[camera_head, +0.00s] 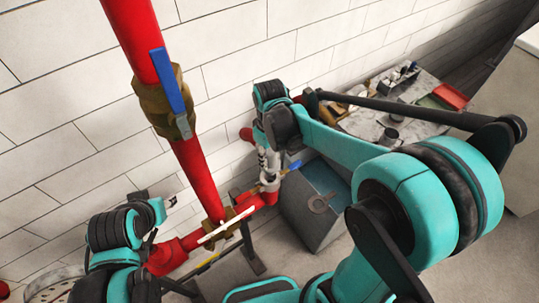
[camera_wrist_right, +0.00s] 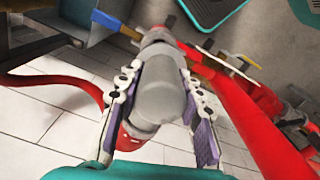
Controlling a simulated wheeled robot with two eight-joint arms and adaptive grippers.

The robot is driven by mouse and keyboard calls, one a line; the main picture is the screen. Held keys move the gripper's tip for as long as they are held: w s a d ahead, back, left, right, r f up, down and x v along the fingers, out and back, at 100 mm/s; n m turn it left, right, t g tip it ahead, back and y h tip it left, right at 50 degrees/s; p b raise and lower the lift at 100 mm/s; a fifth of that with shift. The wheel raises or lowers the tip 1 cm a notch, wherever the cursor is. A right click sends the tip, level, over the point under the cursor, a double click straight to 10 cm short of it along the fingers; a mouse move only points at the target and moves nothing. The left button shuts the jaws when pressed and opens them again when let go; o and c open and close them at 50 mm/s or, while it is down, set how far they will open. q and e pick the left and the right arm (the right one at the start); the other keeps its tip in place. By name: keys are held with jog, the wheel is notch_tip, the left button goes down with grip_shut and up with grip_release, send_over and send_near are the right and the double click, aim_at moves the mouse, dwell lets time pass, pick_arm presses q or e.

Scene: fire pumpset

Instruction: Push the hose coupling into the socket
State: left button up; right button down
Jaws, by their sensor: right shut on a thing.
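The grey cylindrical hose coupling (camera_wrist_right: 158,92) lies between the fingers of my right gripper (camera_wrist_right: 160,108) in the right wrist view. The gripper is shut on it. A red hose end (camera_wrist_right: 130,137) shows below the coupling. The coupling's far end is close to a grey ring-shaped socket (camera_wrist_right: 157,36) on the red pipe; I cannot tell how deep it sits. In the head view my right gripper (camera_head: 266,160) is above the grey fitting (camera_head: 269,182) at the pipe's end. The coupling is mostly hidden there. My left gripper (camera_head: 168,203) is small, at the lower left; its fingers are unclear.
A red vertical pipe (camera_head: 199,180) with a blue-handled valve (camera_head: 170,85) stands in front of the white brick wall (camera_head: 60,80). A grey box (camera_head: 312,210) stands right of the fitting. A cluttered table (camera_head: 410,125) is behind. The red hose (camera_wrist_right: 60,82) curves left in the wrist view.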

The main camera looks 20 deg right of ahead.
aim_at(270, 167)
jog(key=shift+s, duration=0.2)
jog(key=shift+w+f, duration=0.2)
jog(key=shift+w, duration=0.4)
jog(key=shift+s+f+b, duration=0.35)
jog(key=shift+f+b, duration=0.2)
jog(key=shift+b, duration=0.2)
jog(key=shift+f, duration=0.3)
jog(key=shift+w+f+b, duration=0.2)
jog(key=shift+f+b, duration=0.8)
jog(key=shift+b, duration=0.05)
jog(key=shift+s+f+b, duration=0.15)
jog(key=shift+f+b, duration=0.65)
pick_arm(q)
notch_tip(270, 167, down, 7)
jog(key=b, duration=0.2)
jog(key=shift+w, duration=0.15)
pick_arm(e)
jog(key=shift+f, duration=1.15)
jog(key=c, duration=0.9)
grip_release()
